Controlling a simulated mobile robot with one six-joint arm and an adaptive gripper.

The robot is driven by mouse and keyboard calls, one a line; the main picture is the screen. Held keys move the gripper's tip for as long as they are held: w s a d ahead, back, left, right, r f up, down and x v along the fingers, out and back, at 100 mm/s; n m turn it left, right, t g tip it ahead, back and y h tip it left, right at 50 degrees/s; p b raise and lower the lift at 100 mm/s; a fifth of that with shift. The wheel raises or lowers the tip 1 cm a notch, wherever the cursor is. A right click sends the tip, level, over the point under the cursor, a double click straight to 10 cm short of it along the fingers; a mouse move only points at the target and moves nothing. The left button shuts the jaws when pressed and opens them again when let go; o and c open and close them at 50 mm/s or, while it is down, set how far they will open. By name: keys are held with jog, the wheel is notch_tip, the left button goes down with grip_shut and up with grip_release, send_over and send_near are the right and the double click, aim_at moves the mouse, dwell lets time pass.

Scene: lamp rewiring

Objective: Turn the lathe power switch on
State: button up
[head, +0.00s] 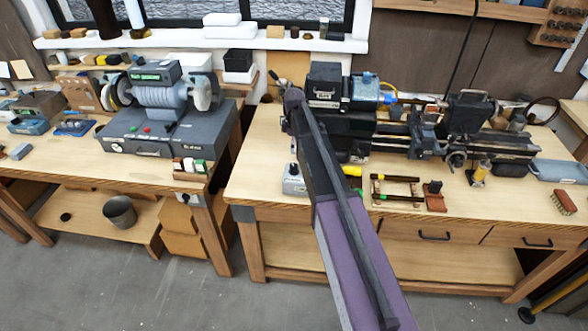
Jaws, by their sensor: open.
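The lathe (466,118) stands on the right-hand wooden bench, with its dark headstock (325,84) at the left end. A small grey box (293,186) with a raised knob sits on the bench left of my arm. It may be the power switch, but I cannot tell, nor can I read its position. My arm reaches up from the bottom, crosses the bench and covers part of the headstock's front. Its far end is near the headstock's left side. The fingers of my gripper cannot be made out, and my arm may hide them.
A bench grinder (165,92) stands on a grey cabinet (136,136) on the left bench. A wooden frame (396,188), a brush (564,202) and a blue-grey tray (560,171) lie along the right bench. A gap separates the benches.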

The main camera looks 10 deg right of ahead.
aim_at(294, 165)
jog(key=shift+f+b, duration=4.75)
jog(key=shift+f, duration=0.25)
grip_shut()
